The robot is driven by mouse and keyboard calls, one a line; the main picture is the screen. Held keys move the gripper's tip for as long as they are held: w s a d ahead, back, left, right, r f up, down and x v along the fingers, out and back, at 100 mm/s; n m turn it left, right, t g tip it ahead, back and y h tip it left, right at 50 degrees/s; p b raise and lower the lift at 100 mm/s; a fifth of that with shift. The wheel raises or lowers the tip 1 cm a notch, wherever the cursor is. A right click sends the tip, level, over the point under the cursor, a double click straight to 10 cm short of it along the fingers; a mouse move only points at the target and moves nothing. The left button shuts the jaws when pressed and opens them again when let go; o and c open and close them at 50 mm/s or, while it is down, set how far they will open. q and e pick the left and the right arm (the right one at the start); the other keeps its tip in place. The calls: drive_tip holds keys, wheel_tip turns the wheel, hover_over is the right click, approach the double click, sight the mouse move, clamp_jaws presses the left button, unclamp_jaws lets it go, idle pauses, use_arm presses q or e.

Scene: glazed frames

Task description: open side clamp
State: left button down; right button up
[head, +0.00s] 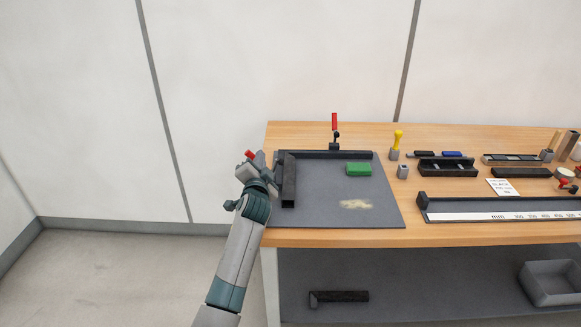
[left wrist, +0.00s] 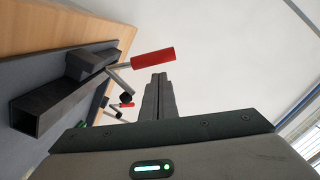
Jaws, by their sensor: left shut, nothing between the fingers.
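The side clamp has a red handle (head: 250,155) that leans out past the bench's left edge, beside the dark square tube (head: 288,180). In the left wrist view the red handle (left wrist: 153,59) sticks out to the right from the clamp's grey metal parts, above the square tube (left wrist: 62,98). My left gripper (head: 254,168) is at the clamp, partly hiding it in the head view. Its fingers (left wrist: 158,84) are shut and empty, tips close to the handle's underside in the picture; I cannot tell whether they touch. My right gripper is out of view.
A back clamp with an upright red handle (head: 334,122) stands behind the rear dark bar (head: 330,154). A green block (head: 359,169) and a pale dusty patch (head: 356,204) are on the grey mat (head: 320,212). A ruler fixture (head: 470,216) and small tools occupy the right.

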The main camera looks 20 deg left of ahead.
use_arm(q)
drive_tip(key=shift+s+a+f+n, duration=0.25)
drive_tip(key=shift+a+n, duration=0.25)
drive_tip(key=shift+n, duration=0.4)
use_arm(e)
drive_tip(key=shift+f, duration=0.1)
use_arm(q)
drive_tip(key=shift+w, duration=0.1)
